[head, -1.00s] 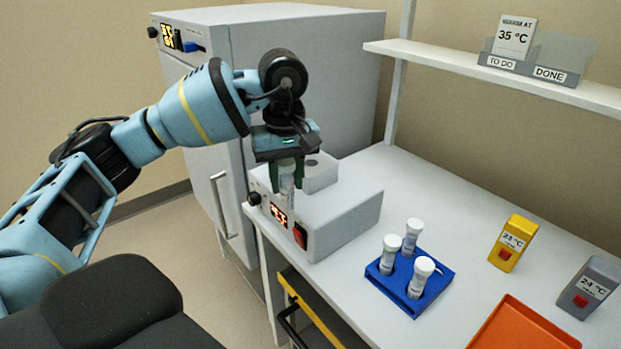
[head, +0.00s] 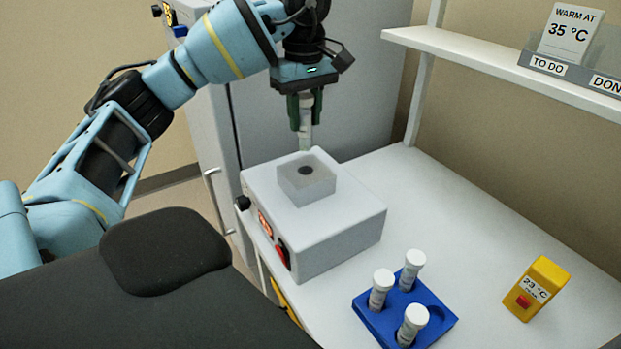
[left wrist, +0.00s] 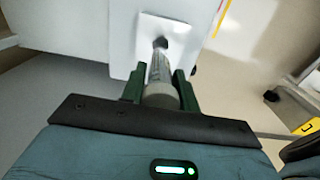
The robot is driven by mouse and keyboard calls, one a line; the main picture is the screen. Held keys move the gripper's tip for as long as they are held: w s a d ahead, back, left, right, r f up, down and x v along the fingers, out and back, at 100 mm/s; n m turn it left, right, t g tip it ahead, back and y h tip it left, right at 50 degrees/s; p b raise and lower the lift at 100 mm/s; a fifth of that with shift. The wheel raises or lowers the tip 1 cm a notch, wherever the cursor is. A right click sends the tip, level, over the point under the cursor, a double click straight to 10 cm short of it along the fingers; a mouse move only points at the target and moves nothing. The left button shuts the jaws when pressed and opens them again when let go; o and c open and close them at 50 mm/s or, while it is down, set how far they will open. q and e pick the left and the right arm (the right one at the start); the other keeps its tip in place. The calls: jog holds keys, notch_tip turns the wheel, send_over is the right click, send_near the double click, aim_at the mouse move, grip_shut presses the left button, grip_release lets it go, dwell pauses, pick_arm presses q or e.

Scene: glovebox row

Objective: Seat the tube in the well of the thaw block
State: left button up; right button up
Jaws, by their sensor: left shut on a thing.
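My left gripper (head: 305,108) is shut on a tube (head: 305,130) and holds it roughly upright above the thaw block. The tube also shows in the left wrist view (left wrist: 161,72), between the green fingers (left wrist: 161,90). The thaw block (head: 318,228) is a light grey box with a lit red display, a red switch and a black knob. A raised square on its top (head: 306,182) has one dark round well (head: 305,170). The tube's lower end is apart from the well in the head view, above and slightly behind it. My right gripper is not in view.
A blue rack (head: 440,322) with several white-capped tubes stands on the bench (head: 420,215) in front of the block. A yellow timer-like device (head: 537,289) is at the right. A shelf (head: 500,70) above holds a "WARM AT 35 °C" card (head: 571,32). A grey cabinet stands behind.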

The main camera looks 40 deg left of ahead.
aim_at(305, 150)
pick_arm(q)
notch_tip(305, 150, down, 5)
jog(key=shift+f+b, duration=0.1)
jog(key=shift+b, duration=0.7)
jog(key=shift+f, duration=0.55)
jog(key=shift+f+b, duration=0.3)
jog(key=shift+f, duration=1.65)
jog(key=o, duration=1)
jog(key=shift+c, duration=0.2)
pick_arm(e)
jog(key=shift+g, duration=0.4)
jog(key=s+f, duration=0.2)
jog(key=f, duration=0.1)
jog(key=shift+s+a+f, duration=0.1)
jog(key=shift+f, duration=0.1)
